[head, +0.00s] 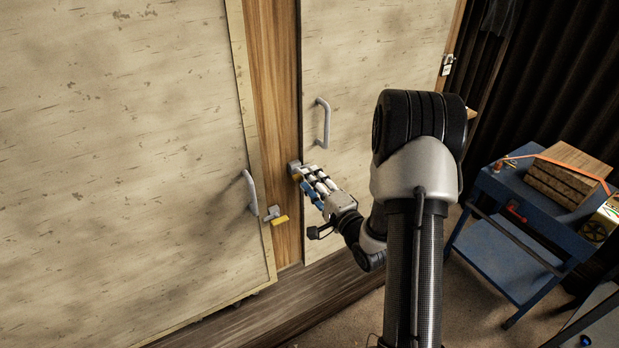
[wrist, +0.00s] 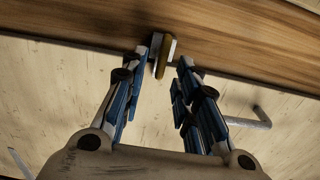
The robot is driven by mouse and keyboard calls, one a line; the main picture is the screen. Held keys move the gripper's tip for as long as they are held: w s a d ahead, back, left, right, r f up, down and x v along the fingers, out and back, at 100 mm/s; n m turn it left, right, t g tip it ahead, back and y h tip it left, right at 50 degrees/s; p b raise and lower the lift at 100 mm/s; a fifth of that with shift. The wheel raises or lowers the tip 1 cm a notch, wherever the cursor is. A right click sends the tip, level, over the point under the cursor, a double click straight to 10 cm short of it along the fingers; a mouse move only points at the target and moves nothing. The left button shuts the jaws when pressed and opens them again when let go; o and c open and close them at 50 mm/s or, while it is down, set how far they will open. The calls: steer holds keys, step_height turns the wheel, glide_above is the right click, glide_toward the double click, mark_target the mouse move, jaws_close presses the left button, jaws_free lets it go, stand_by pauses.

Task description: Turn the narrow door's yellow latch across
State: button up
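The narrow door (head: 365,65) is the pale panel on the right, and it looks closed. Its yellow latch (wrist: 163,58) sits on the brown wooden post (wrist: 230,30), with its free end at the edge of the pale panel in the wrist view. In the head view this latch (head: 296,177) is mostly hidden by my fingers. My gripper (head: 306,178) is at the latch with its fingers apart. In the wrist view my gripper (wrist: 170,58) has a finger on each side of the latch, the left one closer. I cannot tell whether either touches it.
A wide door (head: 120,150) with a grey handle (head: 250,190) fills the left, with another yellow latch (head: 280,220) beside it. The narrow door's handle (head: 323,122) is above my gripper. A blue cart (head: 505,255) carrying a wooden box (head: 568,172) stands at the right.

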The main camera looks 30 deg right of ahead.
steer(key=s, duration=1)
steer(key=shift+d, duration=0.2)
steer(key=a+r+n+g+h+b, duration=0.1)
steer(key=a+r+n+g+h, duration=0.25)
steer(key=r+n+g, duration=0.55)
steer(key=s+a+n+g+y, duration=0.1)
steer(key=s+a+n+g, duration=0.1)
steer(key=s+a+n, duration=0.2)
steer(key=s+a+r+n+g+y, duration=0.1)
steer(key=s+a+n, duration=0.3)
steer(key=s+a, duration=0.6)
steer(key=s+g+y+b, duration=0.1)
steer(key=s, duration=0.6)
steer(key=shift+s+a+r+n, duration=0.2)
steer(key=shift+s+a+n, duration=0.05)
steer(key=shift+a+n, duration=0.15)
